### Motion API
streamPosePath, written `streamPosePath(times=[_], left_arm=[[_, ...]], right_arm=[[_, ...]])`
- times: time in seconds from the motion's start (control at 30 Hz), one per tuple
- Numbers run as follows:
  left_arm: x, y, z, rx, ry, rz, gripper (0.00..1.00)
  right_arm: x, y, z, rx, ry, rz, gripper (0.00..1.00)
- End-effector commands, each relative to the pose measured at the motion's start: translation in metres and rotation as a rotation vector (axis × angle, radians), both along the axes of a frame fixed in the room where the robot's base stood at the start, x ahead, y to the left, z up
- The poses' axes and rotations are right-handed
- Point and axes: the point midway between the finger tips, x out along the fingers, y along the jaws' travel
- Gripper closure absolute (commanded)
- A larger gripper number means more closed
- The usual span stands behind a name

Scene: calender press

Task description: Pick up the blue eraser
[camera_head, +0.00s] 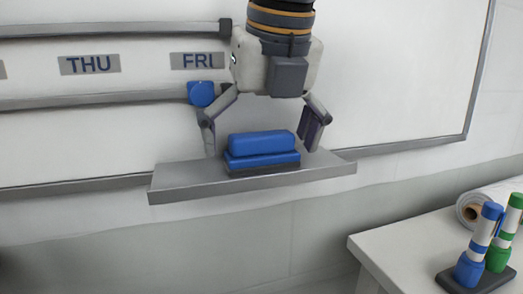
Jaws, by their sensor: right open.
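The blue eraser (262,146) lies on a grey ledge (180,183) fixed below the whiteboard. It has a rounded blue top and a dark underside. My right gripper (261,136) points down over the eraser with its fingers spread wide, one to the left of the eraser and one to the right. It is open, and I see no finger clearly touching the eraser. The left finger's tip is close to the ledge. My left gripper is not in view.
THU (89,65) and FRI (192,61) labels are on the board. A white table (385,250) at lower right holds blue (479,245) and green (504,235) markers and a roll (475,208).

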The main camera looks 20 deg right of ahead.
Motion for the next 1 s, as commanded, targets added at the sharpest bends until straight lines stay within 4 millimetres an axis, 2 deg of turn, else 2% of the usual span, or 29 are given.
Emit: streamPosePath(times=[0.2,0.27,0.43,0.77,0.87,1.0], left_arm=[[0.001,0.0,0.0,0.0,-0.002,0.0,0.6],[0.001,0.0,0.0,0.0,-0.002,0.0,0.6],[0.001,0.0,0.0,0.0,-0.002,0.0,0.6],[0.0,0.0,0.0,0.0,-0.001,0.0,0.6],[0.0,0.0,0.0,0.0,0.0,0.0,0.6],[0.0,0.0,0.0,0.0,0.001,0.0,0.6]], right_arm=[[0.0,0.0,-0.001,0.0,-0.003,0.0,0.0],[0.0,0.0,-0.001,0.0,-0.003,0.0,0.11],[0.0,0.0,-0.001,0.0,-0.002,0.0,0.49],[0.001,0.0,0.001,0.0,-0.001,-0.001,0.5],[0.001,0.0,0.011,-0.001,-0.002,-0.002,0.5],[-0.004,0.004,0.038,-0.001,-0.005,0.0,0.5]])
